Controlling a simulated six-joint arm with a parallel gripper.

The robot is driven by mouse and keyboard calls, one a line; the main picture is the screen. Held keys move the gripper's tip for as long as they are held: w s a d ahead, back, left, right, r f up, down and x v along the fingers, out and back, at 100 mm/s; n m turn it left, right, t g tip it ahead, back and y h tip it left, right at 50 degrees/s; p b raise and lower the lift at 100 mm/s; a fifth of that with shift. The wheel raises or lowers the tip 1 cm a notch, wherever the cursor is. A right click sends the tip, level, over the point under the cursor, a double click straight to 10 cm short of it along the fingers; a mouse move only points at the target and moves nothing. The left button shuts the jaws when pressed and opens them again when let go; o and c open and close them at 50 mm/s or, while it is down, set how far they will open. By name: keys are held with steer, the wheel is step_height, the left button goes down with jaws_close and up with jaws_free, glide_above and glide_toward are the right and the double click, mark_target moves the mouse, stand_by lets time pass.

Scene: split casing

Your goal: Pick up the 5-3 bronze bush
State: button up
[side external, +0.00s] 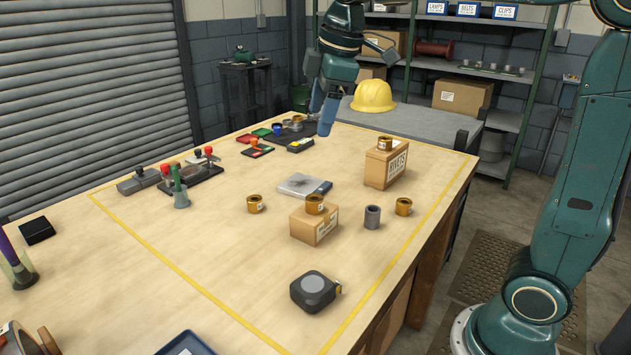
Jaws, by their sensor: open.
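Several bronze bushes with pale labels show in the side external view, but I cannot read which one is 5-3. One bronze bush (254,204) stands on the table left of the small carton. A second bronze bush (314,205) sits on the small carton (315,227). A third bronze bush (385,144) sits on the taller carton marked RIVETS (386,166). Another bronze bush (404,206) stands on the table at the right. My gripper (326,128) with blue fingers is open, above the far part of the table and apart from all the bushes.
A grey bush (373,217) stands between the small carton and the right bronze bush. A flat grey-white block (304,185) lies behind the small carton. A tape measure (314,291) lies in front. A clamp fixture (191,175) stands at left. The table's left middle is clear.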

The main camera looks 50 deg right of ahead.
steer(key=w+f+n, duration=0.1)
steer(key=w+n, duration=0.2)
steer(key=w, duration=0.5)
steer(key=n+g, duration=0.3)
steer(key=n, duration=0.7)
glide_above(254, 199)
step_height(254, 199, down, 14)
steer(key=shift+s+a+f, duration=0.1)
steer(key=shift+s+a, duration=0.15)
steer(key=shift+s, duration=0.05)
steer(key=shift+f, duration=0.1)
steer(key=shift+f, duration=4.2)
steer(key=shift+s+f, duration=0.1)
steer(key=shift+f, duration=2.5)
